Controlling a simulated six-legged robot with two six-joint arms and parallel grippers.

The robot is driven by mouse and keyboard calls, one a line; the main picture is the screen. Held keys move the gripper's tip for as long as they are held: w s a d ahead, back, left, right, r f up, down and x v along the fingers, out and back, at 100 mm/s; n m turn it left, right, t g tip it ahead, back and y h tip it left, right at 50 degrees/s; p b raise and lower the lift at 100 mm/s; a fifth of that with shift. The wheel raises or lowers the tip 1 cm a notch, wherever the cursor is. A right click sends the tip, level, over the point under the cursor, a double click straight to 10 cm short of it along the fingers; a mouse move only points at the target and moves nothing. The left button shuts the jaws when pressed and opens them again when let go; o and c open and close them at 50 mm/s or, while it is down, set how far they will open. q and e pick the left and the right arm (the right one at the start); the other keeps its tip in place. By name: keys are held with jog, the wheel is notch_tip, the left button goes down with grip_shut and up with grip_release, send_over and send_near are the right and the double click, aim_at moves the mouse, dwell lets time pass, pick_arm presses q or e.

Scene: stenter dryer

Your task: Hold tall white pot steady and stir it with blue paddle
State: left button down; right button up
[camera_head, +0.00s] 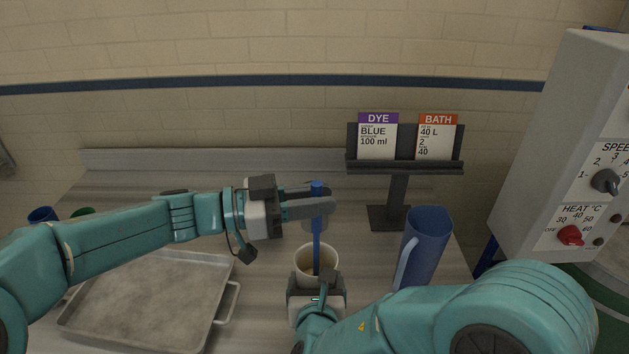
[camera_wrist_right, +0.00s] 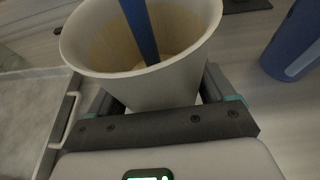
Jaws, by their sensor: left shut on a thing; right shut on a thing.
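The tall white pot (camera_head: 302,257) stands upright on the bench and shows pale tan inside its mouth. My right gripper (camera_head: 317,285) is shut on the pot from the near side, and its fingers flank the pot (camera_wrist_right: 160,92) in the right wrist view. The blue paddle (camera_head: 317,232) is close to vertical, with its lower end inside the pot. My left gripper (camera_head: 318,200) is shut on the paddle near its top, above the pot. The paddle (camera_wrist_right: 140,30) also shows in the right wrist view, slanting into the pot; its lower tip is hard to make out.
A blue jug (camera_head: 426,242) stands right of the pot. A metal tray (camera_head: 150,298) lies to the left. Behind is a dark stand (camera_head: 397,190) with dye and bath cards. A grey control box (camera_head: 560,140) is at right. Blue (camera_head: 42,214) and green (camera_head: 83,212) items sit far left.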

aim_at(312, 224)
pick_arm(q)
jog(key=shift+f, duration=2.45)
jog(key=shift+s, duration=0.2)
